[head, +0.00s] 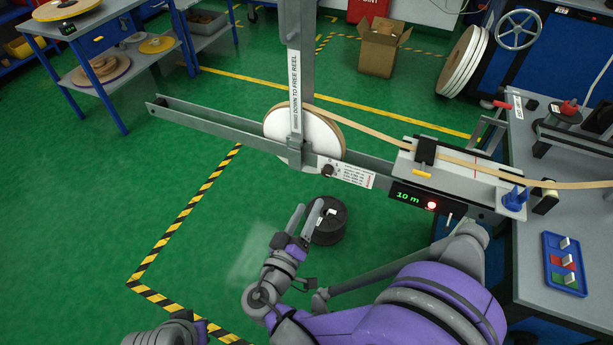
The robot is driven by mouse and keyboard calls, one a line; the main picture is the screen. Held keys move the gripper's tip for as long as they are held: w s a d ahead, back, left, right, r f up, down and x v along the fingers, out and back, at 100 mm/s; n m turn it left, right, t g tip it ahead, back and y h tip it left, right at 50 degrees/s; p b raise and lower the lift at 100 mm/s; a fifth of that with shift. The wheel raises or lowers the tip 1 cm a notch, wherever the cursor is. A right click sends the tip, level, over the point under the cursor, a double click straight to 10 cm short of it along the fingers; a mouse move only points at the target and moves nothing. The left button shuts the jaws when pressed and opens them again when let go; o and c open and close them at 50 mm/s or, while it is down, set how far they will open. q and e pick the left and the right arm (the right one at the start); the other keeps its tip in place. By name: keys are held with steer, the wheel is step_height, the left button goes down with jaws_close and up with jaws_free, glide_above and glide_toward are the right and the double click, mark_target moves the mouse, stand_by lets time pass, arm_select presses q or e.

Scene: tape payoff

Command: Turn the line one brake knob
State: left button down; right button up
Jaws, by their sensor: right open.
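A small dark knob (328,170), which looks like the brake knob, sits on the side plate of the grey payoff beam (220,124), beside a printed label (345,174). A white-faced reel of tan tape (281,128) hangs in the beam just left of and above the knob. My right gripper (308,206) points up from below with its two fingers apart and empty. Its tips appear a little below and left of the knob, not touching it. Only a part of my left arm shows at the bottom left edge; its gripper is out of the picture.
A black round object (330,230) is behind my right fingers, below the beam. A display reading 10 m (408,197) with a red button (431,205) is right of the label. A grey bench with a blue tray (548,268) stands right. Green floor is open at left.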

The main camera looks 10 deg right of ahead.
mark_target(326, 175)
steer(key=x, duration=1)
steer(key=shift+w+d+r+b, duration=0.1)
steer(key=shift+d+b, duration=0.15)
steer(key=shift+b, duration=0.05)
jaws_close()
